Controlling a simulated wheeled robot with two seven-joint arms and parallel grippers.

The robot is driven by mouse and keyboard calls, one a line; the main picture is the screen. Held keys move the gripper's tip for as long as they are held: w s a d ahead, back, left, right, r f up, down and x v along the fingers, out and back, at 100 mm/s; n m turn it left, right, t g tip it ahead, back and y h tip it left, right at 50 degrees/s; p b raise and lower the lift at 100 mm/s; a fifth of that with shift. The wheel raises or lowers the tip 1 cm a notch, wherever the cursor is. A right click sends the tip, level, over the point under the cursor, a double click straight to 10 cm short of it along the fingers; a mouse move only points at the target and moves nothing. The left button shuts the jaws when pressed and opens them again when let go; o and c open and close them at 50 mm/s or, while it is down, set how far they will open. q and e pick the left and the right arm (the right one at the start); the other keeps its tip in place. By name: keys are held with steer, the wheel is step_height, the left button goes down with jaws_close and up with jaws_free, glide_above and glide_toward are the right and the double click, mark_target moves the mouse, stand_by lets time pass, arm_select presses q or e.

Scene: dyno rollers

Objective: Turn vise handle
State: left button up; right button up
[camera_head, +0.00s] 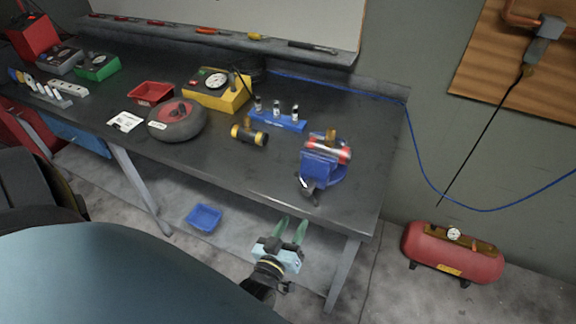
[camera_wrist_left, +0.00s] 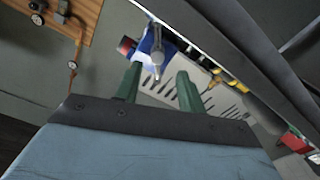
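A blue vise (camera_head: 322,164) is mounted at the front right of the dark workbench, with a red and silver cylinder (camera_head: 330,151) held at its top. Its metal handle (camera_head: 307,187) hangs at the vise's front, over the bench's front edge. My left gripper (camera_head: 291,230) is in front of and below the vise, apart from it, with its green fingers spread and nothing between them. In the left wrist view the vise handle (camera_wrist_left: 156,58) shows beyond the gap between the open fingers (camera_wrist_left: 160,85). My right gripper is not in view.
A blue bin (camera_head: 204,217) sits on the lower shelf. A red tank (camera_head: 453,252) stands at right.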

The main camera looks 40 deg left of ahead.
arm_select(q)
steer(key=shift+v, duration=1.2)
